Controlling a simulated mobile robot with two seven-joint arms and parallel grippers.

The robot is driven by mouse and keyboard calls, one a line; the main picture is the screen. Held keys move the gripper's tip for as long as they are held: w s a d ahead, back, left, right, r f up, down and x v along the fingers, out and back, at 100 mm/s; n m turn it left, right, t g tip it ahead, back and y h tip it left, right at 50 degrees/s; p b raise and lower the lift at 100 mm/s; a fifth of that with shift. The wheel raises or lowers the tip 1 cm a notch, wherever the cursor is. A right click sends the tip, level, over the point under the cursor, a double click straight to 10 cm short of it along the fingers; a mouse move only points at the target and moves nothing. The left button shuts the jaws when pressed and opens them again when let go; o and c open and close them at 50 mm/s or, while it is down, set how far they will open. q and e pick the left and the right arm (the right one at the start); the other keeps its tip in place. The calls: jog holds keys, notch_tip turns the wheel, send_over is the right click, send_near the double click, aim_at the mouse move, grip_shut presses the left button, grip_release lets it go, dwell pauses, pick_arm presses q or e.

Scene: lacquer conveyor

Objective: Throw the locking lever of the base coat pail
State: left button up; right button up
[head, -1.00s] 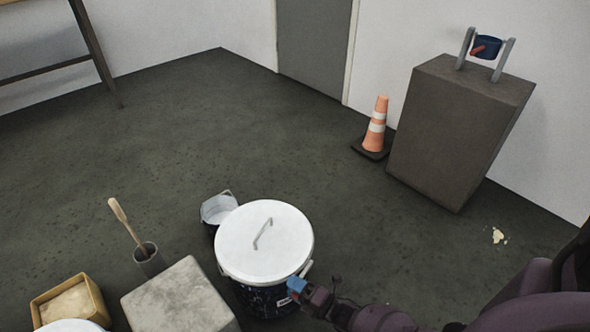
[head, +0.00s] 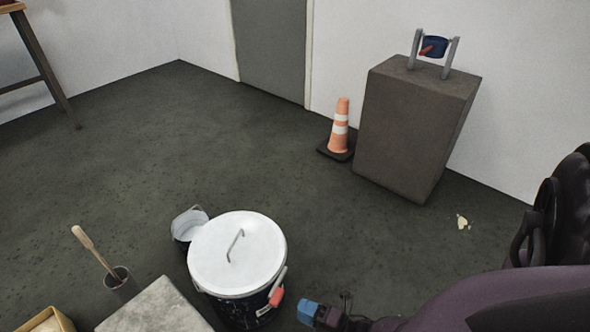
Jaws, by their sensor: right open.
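The pail (head: 245,309) is dark with a pale label too small to read, and it stands on the floor at the bottom centre. Its round white lid (head: 225,265) is on and has a thin grey handle. A locking lever with a red grip (head: 277,297) lies against the pail's right side, its pale arm slanting down from the rim to the grip. My right gripper (head: 307,310), with blue fingertips, is open and empty to the right of the lever, apart from it. My left gripper is out of view.
A small bucket (head: 188,224) stands behind the pail. A grey block (head: 155,310) and a pot with a wooden-handled tool (head: 118,283) are to its left. A traffic cone (head: 340,125) and a dark pedestal (head: 411,130) stand at the back. The middle floor is clear.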

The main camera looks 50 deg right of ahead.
jog(key=shift+s, duration=0.25)
